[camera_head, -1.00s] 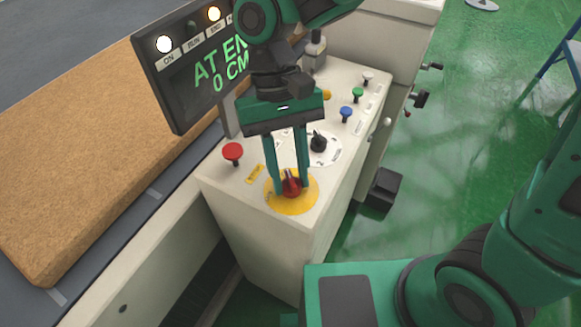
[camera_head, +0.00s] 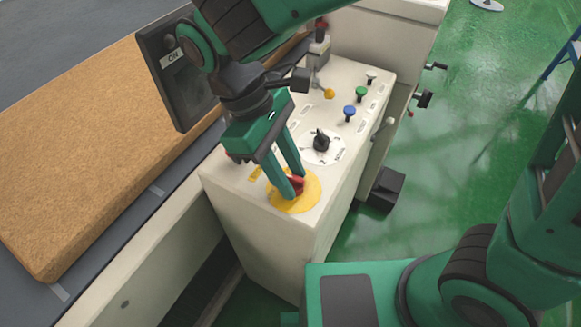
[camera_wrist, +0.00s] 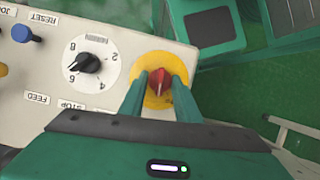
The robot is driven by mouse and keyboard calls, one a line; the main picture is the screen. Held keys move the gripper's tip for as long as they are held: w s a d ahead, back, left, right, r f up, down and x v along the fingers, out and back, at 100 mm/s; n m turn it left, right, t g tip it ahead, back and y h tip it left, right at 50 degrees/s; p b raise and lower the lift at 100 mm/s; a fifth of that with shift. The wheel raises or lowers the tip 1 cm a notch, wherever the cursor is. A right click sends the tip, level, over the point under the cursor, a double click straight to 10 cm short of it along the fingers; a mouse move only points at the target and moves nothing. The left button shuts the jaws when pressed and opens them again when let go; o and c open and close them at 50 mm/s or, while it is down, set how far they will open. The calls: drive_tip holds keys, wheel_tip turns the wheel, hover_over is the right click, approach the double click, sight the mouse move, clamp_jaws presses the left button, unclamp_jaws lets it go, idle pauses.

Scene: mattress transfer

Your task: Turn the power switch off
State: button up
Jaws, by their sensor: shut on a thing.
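The power switch is a red rotary knob (camera_head: 297,184) on a round yellow plate (camera_head: 305,201) at the near end of the control panel. My gripper (camera_head: 296,186) reaches down to it from the upper left, tilted, with its fingers on either side of the knob. It is shut on the knob. In the wrist view the red knob (camera_wrist: 160,82) shows between the two green fingertips (camera_wrist: 160,85), with the yellow plate (camera_wrist: 166,60) around it.
A black dial (camera_head: 321,140) on a white scale is just beyond the knob. Blue (camera_head: 349,111), green (camera_head: 362,92) and white buttons stand farther back on the panel. My gripper mostly covers the red button at the left. A brown mattress (camera_head: 85,150) lies to the left.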

drive_tip(key=n+t, duration=0.1)
drive_tip(key=n, duration=0.2)
drive_tip(key=shift+s+n+h, duration=0.15)
drive_tip(key=shift+n+h, duration=0.15)
drive_tip(key=shift+d+n+t, duration=0.1)
drive_tip(key=shift+n+t, duration=0.8)
drive_tip(key=shift+n, duration=1)
drive_tip(key=o, duration=1)
drive_tip(key=shift+s, duration=0.1)
drive_tip(key=v, duration=1)
drive_tip(key=shift+r, duration=0.35)
drive_tip(key=shift+s, duration=0.1)
